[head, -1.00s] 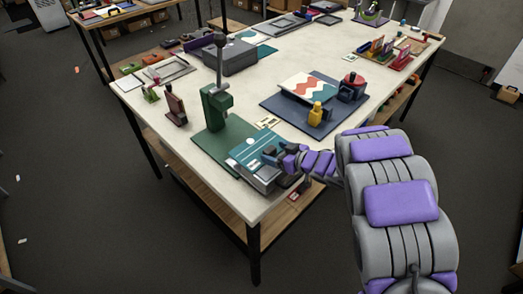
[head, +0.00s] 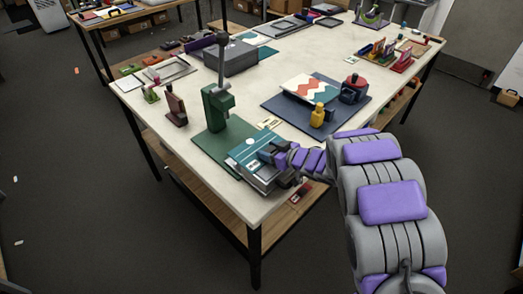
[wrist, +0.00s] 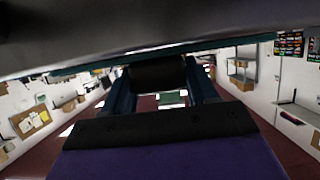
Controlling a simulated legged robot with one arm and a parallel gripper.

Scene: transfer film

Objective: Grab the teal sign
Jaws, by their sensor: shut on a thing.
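The teal sign (head: 242,150) is a flat teal panel with a pale line across it. It lies over a stack of grey plates (head: 262,180) at the table's near corner. My gripper (head: 268,154) is at the sign's right edge and is shut on it. The wrist view shows a thin teal edge (wrist: 240,42) running across the top, above the gripper's fingers, with a dark grey surface over it. The exact contact of the fingertips is hidden.
A green press (head: 217,105) with a tall post stands just behind the sign on a green base. A blue mat (head: 270,103) holds a yellow bottle-like piece (head: 318,115) and a patterned board. The white tabletop (head: 215,188) has a free edge at front.

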